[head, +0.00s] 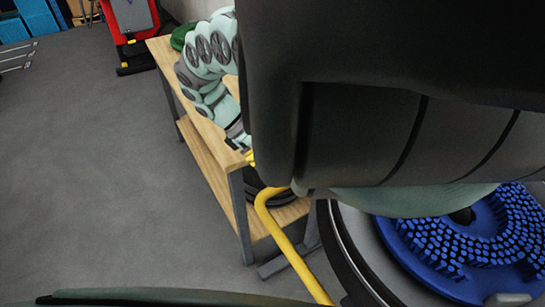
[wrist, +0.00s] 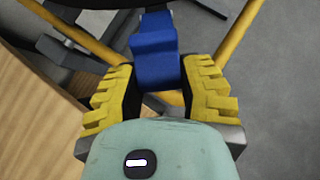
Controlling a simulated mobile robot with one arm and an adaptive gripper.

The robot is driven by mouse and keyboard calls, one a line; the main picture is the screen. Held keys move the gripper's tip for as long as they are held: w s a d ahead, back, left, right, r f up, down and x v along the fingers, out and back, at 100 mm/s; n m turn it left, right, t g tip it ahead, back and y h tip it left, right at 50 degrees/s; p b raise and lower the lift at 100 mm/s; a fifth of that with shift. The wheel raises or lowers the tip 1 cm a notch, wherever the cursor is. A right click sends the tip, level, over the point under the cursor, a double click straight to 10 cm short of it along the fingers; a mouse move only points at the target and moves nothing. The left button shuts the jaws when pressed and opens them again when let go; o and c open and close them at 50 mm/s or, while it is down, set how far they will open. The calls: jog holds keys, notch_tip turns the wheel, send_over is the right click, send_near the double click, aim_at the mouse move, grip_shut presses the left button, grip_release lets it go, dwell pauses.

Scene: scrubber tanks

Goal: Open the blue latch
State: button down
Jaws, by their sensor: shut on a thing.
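The blue latch (wrist: 155,52) shows in the wrist view as a blue stepped piece at the top middle. My gripper (wrist: 160,85) has a yellow ridged pad on each side of the latch's lower part and is shut on it. In the head view, only a bit of the yellow fingers of my gripper (head: 250,158) shows, beside the dark machine body (head: 400,110). That body hides the rest of the gripper and the latch there.
A yellow bar (head: 288,245) runs beside the machine near my gripper. A wooden bench (head: 205,160) stands close under my arm. A blue brush disc (head: 465,235) is at the lower right. Grey floor (head: 90,160) is open on the left.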

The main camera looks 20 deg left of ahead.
jog(key=c, duration=0.5)
grip_release()
jog(key=shift+a, duration=0.1)
jog(key=v, duration=0.7)
jog(key=shift+a+r, duration=0.2)
